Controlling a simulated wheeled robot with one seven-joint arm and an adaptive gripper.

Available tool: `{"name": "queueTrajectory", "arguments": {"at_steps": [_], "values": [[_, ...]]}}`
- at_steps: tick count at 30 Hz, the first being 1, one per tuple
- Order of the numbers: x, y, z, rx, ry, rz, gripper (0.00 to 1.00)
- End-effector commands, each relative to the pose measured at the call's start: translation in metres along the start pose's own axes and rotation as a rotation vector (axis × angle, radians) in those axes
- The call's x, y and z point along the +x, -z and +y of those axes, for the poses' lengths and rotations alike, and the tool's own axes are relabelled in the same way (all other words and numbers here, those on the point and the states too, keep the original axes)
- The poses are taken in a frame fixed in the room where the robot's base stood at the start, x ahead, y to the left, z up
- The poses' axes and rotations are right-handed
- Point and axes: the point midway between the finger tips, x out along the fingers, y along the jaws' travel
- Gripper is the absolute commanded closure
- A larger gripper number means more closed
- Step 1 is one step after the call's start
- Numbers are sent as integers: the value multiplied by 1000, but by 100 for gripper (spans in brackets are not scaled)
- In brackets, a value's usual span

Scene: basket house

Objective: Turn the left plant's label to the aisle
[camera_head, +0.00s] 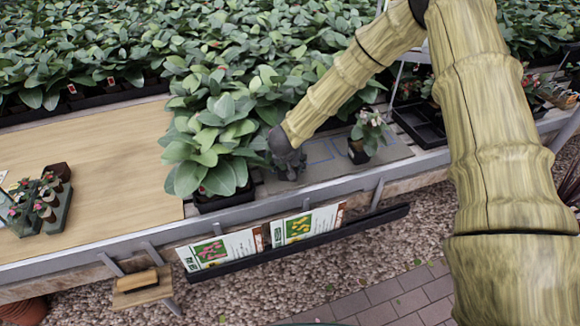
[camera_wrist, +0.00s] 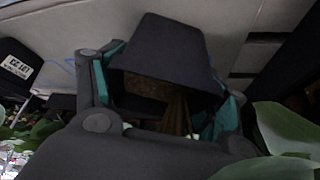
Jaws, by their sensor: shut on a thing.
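My gripper (camera_head: 287,160) is low over the bench, right beside the large leafy plants. In the wrist view its teal-padded fingers (camera_wrist: 162,105) close on a black tapered thing (camera_wrist: 165,45) that looks like a plant pot, with brown material and thin stems showing between the fingers. In the head view the gripper hides most of what it holds. A small flowering plant in a black pot (camera_head: 358,151) stands upright to the right, apart from the gripper. No label can be made out on the held thing.
Large leafy plants (camera_head: 215,145) crowd close on the left. A bare wooden board (camera_head: 100,180) lies further left, with a tray of small plants (camera_head: 45,210). Printed signs (camera_head: 225,248) hang below the bench's front edge. A black tray (camera_head: 420,122) lies to the right.

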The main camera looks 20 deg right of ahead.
Motion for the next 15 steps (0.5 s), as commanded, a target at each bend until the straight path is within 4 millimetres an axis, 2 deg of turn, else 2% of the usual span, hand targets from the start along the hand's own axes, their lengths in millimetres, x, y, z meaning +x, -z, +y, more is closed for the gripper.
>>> {"name": "queueTrajectory", "arguments": {"at_steps": [15], "values": [[2,0,1,267,-150,1,58]]}}
